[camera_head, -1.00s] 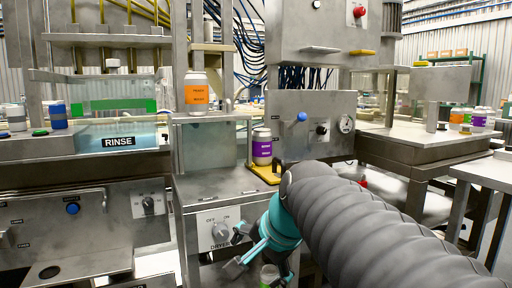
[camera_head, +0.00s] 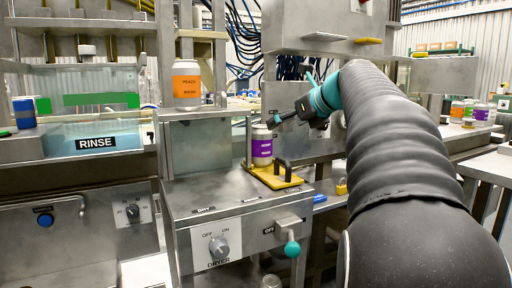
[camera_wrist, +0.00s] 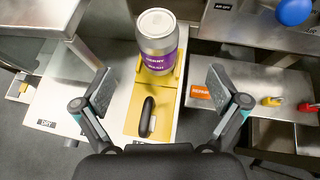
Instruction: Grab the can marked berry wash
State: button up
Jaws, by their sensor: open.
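The can with the purple label (camera_head: 261,147) stands upright on a yellow plate (camera_head: 283,183) at the right end of the dryer top. My gripper (camera_head: 276,122) is at the can's upper right in the head view. In the wrist view my gripper (camera_wrist: 166,92) is open, its fingers spread left and right with nothing between them; the can is beyond the fingertips. A black handle (camera_wrist: 147,116) rises from the yellow plate nearer to me.
A can with an orange label (camera_head: 186,84) stands on a ledge above the dryer. A blue can (camera_head: 24,112) is left by the rinse tank (camera_head: 95,142). Several cans (camera_head: 470,110) stand on the right table. A panel with a blue knob (camera_wrist: 293,11) is near the can.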

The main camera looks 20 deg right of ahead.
aim_at(261, 136)
jog(key=x, duration=1.1)
jog(key=shift+w+a, duration=0.1)
jog(key=shift+a, duration=0.1)
jog(key=shift+r, duration=0.1)
jog(key=c, duration=1.6)
